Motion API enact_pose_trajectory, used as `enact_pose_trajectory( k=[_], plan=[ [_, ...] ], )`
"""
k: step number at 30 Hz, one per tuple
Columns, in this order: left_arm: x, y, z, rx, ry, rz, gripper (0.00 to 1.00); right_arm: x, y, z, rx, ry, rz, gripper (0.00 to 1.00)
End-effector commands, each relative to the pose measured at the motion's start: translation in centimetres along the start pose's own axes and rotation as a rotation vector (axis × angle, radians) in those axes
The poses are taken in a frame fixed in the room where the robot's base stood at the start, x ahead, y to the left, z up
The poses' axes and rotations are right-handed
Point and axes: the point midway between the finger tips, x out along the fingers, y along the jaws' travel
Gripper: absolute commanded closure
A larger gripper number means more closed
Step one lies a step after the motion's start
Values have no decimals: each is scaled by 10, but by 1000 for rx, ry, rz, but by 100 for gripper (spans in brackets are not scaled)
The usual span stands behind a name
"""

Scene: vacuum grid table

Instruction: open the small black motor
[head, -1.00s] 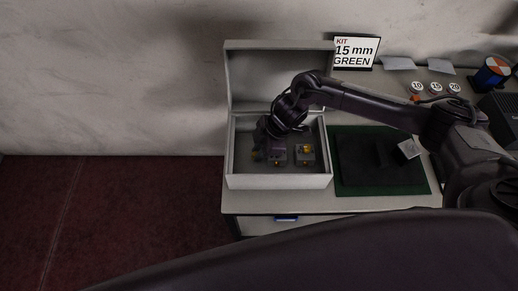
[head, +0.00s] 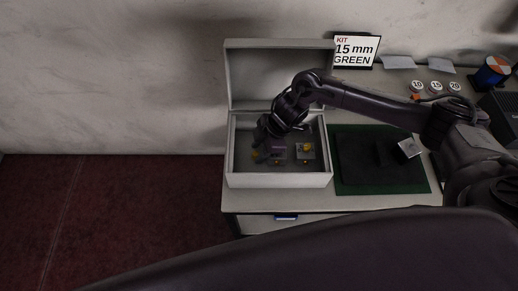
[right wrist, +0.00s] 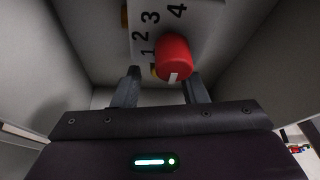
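I cannot single out a small black motor for sure in either view. My right gripper (head: 264,141) reaches down into an open white case (head: 279,181), over its left part. In the right wrist view its two fingers (right wrist: 160,80) are apart. A red knob (right wrist: 173,58) with a white mark shows just beyond them, nearer the right finger, on a grey panel (right wrist: 205,18) numbered 1 to 4. Whether the fingers touch the knob cannot be told. A purple-grey block (head: 278,153) and a grey block with a yellow part (head: 306,151) sit in the case. My left gripper is not in view.
The case lid (head: 279,76) stands open behind. To the right, a green mat (head: 340,186) carries a dark flat thing (head: 365,172) and a silver block (head: 408,148). A "KIT 15 mm GREEN" sign (head: 356,50) and round numbered discs (head: 436,87) are behind.

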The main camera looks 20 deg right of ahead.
Motion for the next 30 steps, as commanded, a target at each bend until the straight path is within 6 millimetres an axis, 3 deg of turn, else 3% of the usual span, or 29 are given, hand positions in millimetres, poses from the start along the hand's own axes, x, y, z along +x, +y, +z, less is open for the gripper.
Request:
enact_pose_trajectory(
  k=[15, 21, 30],
  plan=[
    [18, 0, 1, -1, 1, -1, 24, -98, 1, 2, 0, -2, 4, 61],
    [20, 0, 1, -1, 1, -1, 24, -114, 0, 1, 0, -2, 2, 61],
    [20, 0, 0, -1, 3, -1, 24, -116, 0, 1, 1, -2, 1, 61]
  ],
)
